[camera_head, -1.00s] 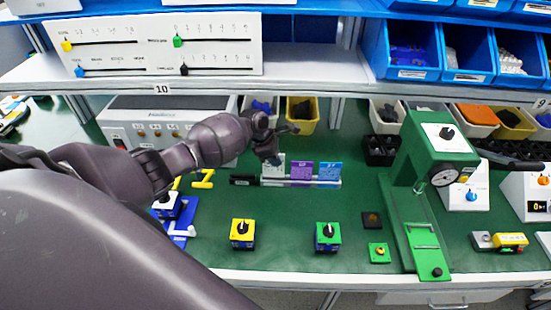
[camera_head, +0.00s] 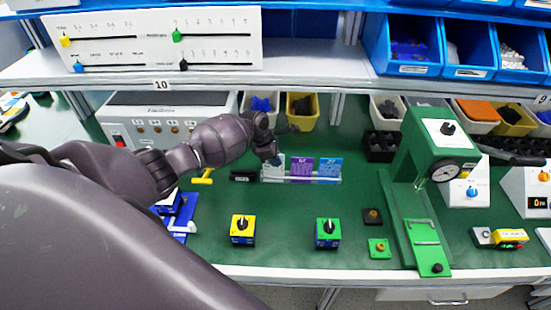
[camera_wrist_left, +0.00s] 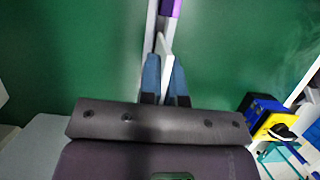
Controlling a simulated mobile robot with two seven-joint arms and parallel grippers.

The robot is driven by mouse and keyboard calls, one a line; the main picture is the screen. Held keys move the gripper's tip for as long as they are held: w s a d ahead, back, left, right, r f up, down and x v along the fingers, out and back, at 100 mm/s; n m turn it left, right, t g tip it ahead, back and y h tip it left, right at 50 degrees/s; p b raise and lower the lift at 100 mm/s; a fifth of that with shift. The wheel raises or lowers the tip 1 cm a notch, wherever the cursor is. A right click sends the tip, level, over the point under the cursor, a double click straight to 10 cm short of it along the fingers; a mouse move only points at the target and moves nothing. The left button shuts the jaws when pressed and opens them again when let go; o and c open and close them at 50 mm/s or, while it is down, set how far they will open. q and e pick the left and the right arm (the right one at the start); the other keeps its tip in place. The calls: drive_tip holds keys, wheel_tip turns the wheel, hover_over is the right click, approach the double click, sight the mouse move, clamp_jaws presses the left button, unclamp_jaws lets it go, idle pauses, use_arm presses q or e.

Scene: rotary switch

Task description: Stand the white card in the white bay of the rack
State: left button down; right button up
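The clear rack (camera_head: 315,181) stands on the green bench, with a purple card (camera_head: 302,168) and a blue card (camera_head: 328,168) upright in it. The white card (camera_head: 274,172) is at the rack's left end, upright and mostly covered by my left gripper (camera_head: 273,160). In the left wrist view the white card (camera_wrist_left: 165,45) shows nearly edge-on between the blue fingertips of my left gripper (camera_wrist_left: 166,75), which look closed on it. Its lower edge is at the rack; whether it is fully seated is hidden. My right gripper is out of view.
A black block (camera_head: 243,176) lies left of the rack. Yellow (camera_head: 242,228) and green (camera_head: 327,232) switch boxes stand in front. A green press (camera_head: 425,190) stands to the right. Bins and a grey instrument (camera_head: 165,122) are behind, beneath the shelf (camera_head: 300,75).

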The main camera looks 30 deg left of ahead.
use_arm(q)
drive_tip(key=shift+f, duration=0.6)
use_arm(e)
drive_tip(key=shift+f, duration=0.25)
use_arm(q)
drive_tip(key=c, duration=1.2)
unclamp_jaws()
drive_tip(key=shift+c, duration=0.2)
drive_tip(key=v, duration=1.1)
drive_tip(key=shift+f, duration=0.1)
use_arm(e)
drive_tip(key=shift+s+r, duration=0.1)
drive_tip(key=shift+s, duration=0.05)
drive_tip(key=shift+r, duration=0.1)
use_arm(q)
drive_tip(key=shift+r+p, duration=0.4)
drive_tip(key=shift+r, duration=1.15)
wheel_tip(320, 180, up, 6)
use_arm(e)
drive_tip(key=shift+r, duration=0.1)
use_arm(q)
drive_tip(key=shift+f, duration=0.1)
